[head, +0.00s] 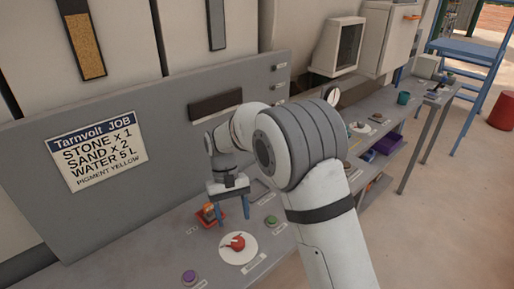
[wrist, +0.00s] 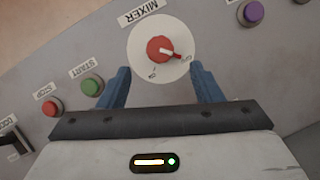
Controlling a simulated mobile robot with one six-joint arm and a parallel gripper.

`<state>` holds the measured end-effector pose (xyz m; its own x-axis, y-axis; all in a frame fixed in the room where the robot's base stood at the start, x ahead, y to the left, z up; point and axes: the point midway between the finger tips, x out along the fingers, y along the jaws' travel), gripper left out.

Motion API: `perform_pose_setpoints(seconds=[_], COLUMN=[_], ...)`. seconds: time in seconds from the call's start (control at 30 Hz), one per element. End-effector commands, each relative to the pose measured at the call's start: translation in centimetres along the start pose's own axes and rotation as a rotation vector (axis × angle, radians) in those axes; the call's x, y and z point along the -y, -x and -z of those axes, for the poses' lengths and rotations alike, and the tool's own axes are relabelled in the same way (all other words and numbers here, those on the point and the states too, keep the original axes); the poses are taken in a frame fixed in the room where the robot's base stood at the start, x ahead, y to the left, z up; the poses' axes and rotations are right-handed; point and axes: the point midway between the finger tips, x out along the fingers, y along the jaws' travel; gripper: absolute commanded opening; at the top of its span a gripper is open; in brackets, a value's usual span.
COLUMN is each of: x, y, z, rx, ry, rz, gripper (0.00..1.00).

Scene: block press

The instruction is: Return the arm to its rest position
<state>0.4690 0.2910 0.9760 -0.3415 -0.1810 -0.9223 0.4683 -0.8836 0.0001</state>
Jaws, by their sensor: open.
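My gripper (head: 231,208) has blue fingers and hangs at the end of my white and grey arm above the control panel. In the wrist view my gripper (wrist: 162,88) is open, with its fingers apart and nothing between them. Beyond the fingertips is the red mixer knob (wrist: 158,49) on a round white dial, labelled MIXER. In the head view the red knob (head: 237,242) sits on its white dial just below my gripper. Whether the fingers touch the dial cannot be told.
The panel holds a green START button (wrist: 92,86), a red STOP button (wrist: 52,108) and a purple button (wrist: 252,13). A job sign (head: 98,150) is on the grey wall behind. Open floor lies at the right.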

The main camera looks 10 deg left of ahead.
Motion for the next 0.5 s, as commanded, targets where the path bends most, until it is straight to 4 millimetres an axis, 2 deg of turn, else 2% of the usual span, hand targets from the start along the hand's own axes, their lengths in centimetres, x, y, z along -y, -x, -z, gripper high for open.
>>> perform_pose_setpoints(seconds=[0.13, 0.23, 0.4, 0.5], x=[-1.1, -3.3, -8.2, -10.7], y=[0.8, 2.3, 4.7, 5.5], z=[-0.8, -2.7, -7.9, -11.3], rx=[-0.023, -0.067, -0.178, -0.245], ry=[-0.015, -0.046, -0.126, -0.174], rz=[0.008, 0.024, 0.053, 0.065], gripper=[0.59, 0.59, 0.59, 0.59])
